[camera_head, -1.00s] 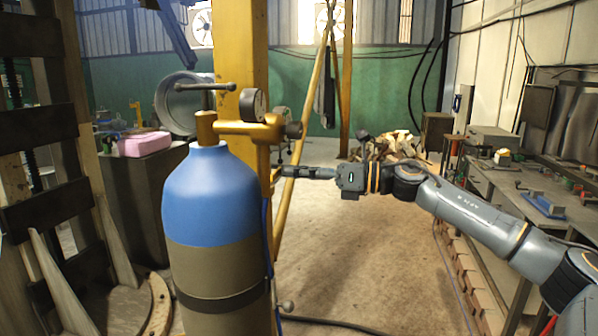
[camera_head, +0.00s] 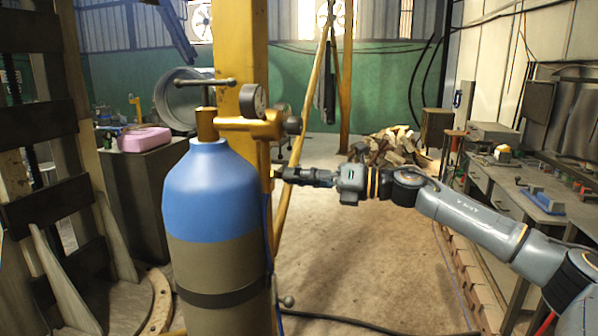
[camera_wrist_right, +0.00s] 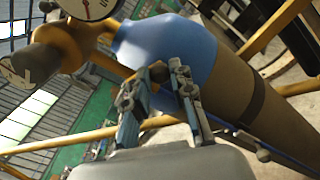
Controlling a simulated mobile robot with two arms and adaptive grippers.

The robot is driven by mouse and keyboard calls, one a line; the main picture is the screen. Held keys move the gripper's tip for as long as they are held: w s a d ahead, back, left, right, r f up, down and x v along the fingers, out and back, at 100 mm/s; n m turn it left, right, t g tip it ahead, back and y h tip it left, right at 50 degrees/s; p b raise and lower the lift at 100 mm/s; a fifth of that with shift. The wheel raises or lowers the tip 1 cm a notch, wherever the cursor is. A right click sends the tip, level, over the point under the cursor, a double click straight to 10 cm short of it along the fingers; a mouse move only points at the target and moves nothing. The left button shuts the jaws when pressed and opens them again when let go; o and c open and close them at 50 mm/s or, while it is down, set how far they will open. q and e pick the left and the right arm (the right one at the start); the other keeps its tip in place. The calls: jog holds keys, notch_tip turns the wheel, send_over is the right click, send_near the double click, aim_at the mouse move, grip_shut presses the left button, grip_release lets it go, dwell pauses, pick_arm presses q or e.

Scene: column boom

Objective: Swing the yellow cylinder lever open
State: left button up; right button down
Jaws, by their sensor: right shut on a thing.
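The gas cylinder (camera_head: 213,200) stands upright left of centre in the head view, with a blue shoulder and a grey-brown body. A yellow lever (camera_head: 276,172) shows only as a small piece at its right side. My right gripper (camera_head: 287,174) reaches in from the right and is shut on this lever, which its fingers mostly hide. In the right wrist view, the two fingers (camera_wrist_right: 157,85) are spaced apart with a dark rounded end (camera_wrist_right: 158,72) between their tips, in front of the blue shoulder (camera_wrist_right: 170,45). My left gripper is out of view.
A brass valve with a gauge (camera_head: 253,99) and a T-handle (camera_head: 205,83) tops the cylinder. A yellow post (camera_head: 240,55) stands close behind. A workbench (camera_head: 500,170) lines the right. The floor between is mostly open, with a hose (camera_head: 360,322) at the front.

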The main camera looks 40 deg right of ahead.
jog(key=shift+s+a+f+m+p, duration=0.4)
jog(key=shift+s+a+f+m, duration=0.1)
jog(key=shift+m, duration=1.65)
jog(key=shift+s+a+f+m+p, duration=0.35)
jog(key=shift+a+f+m, duration=0.15)
jog(key=shift+m, duration=1.7)
jog(key=shift+s+a+f+m+p, duration=0.4)
jog(key=shift+s+a+m, duration=0.1)
jog(key=shift+m, duration=1.65)
jog(key=c, duration=1.1)
grip_release()
jog(key=shift+c, duration=0.2)
